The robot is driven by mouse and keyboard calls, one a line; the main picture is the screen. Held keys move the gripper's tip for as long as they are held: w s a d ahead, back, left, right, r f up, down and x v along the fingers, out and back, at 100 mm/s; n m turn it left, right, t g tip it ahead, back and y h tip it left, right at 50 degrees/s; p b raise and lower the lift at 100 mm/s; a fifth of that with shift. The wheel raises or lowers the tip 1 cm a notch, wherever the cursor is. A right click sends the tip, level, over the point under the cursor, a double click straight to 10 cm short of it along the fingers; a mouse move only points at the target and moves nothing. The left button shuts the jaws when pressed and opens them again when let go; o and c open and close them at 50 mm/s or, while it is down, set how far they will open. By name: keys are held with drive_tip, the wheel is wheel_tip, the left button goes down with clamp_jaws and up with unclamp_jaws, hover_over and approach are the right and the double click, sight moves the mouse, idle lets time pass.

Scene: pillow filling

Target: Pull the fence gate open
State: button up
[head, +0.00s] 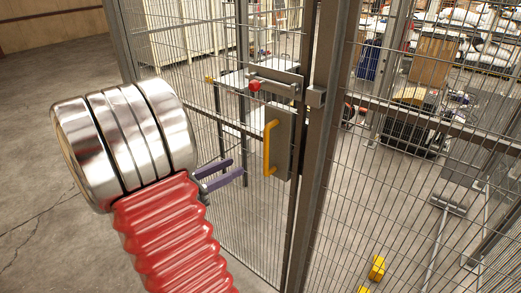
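The fence gate (225,120) is a wire-mesh panel in a dark metal frame, and it looks shut against the post (322,130). A yellow handle (268,147) stands upright on a grey plate (283,140) near the gate's edge. Above it is a slide latch (273,82) with a red knob (254,86). My gripper (240,170) has two purple fingers, spread apart with an empty gap between them. It is left of and slightly below the yellow handle, not touching it. My red bellows arm with its silver joint hides part of the gate's lower left.
Behind the mesh are a table (270,70), a push broom (447,205), yellow blocks (377,268) and cluttered shelves at the upper right. Mesh fence continues to the right of the post. Concrete floor (40,120) at the left, outside the fence, is clear.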

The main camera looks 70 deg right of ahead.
drive_tip(key=shift+d, duration=0.15)
hover_over(266, 171)
drive_tip(key=shift+w+d, duration=0.15)
drive_tip(key=shift+d, duration=0.25)
idle(0.8)
drive_tip(key=shift+c, duration=0.4)
clamp_jaws()
